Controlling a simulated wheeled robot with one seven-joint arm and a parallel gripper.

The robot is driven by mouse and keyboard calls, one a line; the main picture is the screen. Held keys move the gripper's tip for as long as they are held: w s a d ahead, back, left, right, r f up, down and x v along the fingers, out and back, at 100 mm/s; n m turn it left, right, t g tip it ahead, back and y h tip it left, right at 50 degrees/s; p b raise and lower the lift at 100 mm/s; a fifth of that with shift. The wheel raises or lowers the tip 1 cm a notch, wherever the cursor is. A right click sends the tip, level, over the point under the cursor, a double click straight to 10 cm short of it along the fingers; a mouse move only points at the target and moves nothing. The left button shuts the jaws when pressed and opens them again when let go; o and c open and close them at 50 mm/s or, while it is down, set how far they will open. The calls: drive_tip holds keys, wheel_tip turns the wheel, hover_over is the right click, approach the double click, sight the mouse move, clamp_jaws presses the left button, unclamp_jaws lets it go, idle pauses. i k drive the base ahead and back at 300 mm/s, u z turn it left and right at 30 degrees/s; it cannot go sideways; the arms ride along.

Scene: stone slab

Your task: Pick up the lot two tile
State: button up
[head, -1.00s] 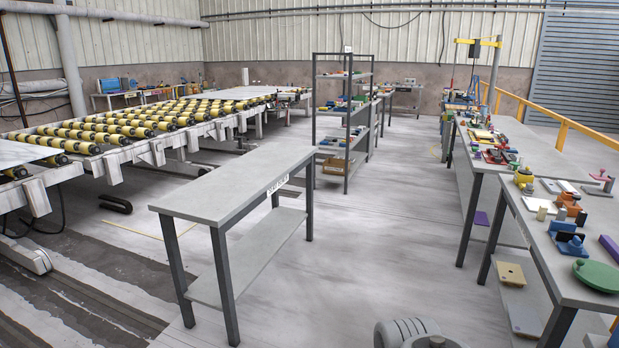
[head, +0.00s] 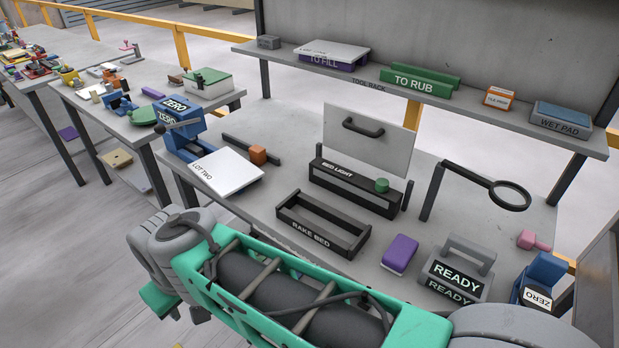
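The lot two tile (head: 226,172) is a flat white square slab with "LOT TWO" printed along its left edge. It lies on the left part of the grey workbench, in front of a blue "ZERO" fixture (head: 181,118). It looks tilted or partly raised, but I cannot tell what it rests on. My teal and grey arm crosses the bottom of the head view, in front of the bench. My gripper is not in view.
A black "RAKE BED" frame (head: 308,231), a "BED LIGHT" box (head: 352,183), a purple block (head: 400,254) and a "READY" stand (head: 456,277) occupy the bench. An orange block (head: 258,154) on a dark bar sits behind the tile. A tool rack shelf (head: 400,79) overhangs the back.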

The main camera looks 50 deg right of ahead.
sight(224, 172)
drive_tip(key=u, duration=0.8)
drive_tip(key=i, duration=0.6)
drive_tip(key=u, duration=0.55)
